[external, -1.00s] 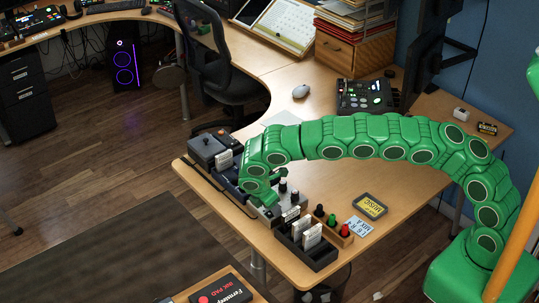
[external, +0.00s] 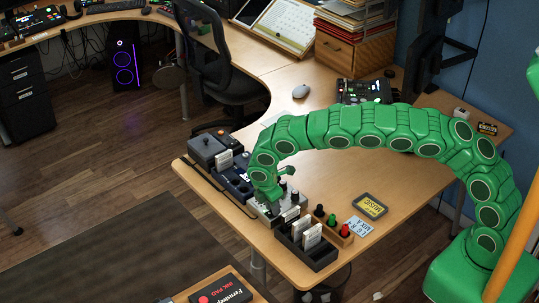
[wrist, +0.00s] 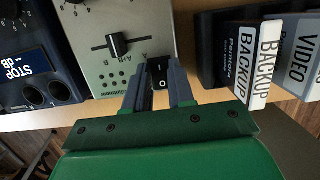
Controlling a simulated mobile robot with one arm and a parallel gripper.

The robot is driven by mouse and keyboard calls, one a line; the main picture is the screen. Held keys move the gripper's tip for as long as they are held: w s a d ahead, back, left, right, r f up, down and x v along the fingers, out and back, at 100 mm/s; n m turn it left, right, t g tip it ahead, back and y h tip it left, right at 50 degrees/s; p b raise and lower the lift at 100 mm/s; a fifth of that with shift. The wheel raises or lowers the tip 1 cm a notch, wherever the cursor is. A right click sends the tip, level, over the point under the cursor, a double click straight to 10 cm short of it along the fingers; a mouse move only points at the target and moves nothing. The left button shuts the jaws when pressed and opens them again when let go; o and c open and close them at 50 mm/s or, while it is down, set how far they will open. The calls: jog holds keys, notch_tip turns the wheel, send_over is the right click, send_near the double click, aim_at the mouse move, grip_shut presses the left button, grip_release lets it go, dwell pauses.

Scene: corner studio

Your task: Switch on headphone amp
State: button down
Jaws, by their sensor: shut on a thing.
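A light grey metal device (wrist: 112,20) with a black slider knob (wrist: 117,43) fills the upper middle of the wrist view. In the external view the grey device (external: 268,213) stands by the desk's front edge, partly hidden by my gripper (external: 272,200). At its near edge is a small black rocker switch (wrist: 160,75) with I and O marks. My gripper (wrist: 159,88) has its two fingers on either side of this switch, shut on it. I cannot read a label that says which device is the headphone amp.
Left of it is a dark blue unit (wrist: 28,65) with a STOP dB display. Right of it is a dark rack holding white cartridges (wrist: 252,60) marked BACKUP. The desk middle (external: 340,180) is clear.

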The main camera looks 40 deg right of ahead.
jog(key=shift+s+d+f+y, duration=0.1)
jog(key=shift+s+d+y, duration=0.05)
jog(key=shift+y, duration=0.15)
jog(key=c, duration=1)
grip_release()
jog(key=shift+o, duration=0.2)
jog(key=shift+r, duration=0.2)
notch_tip(320, 180, up, 8)
jog(key=a, duration=0.1)
jog(key=shift+f, duration=0.25)
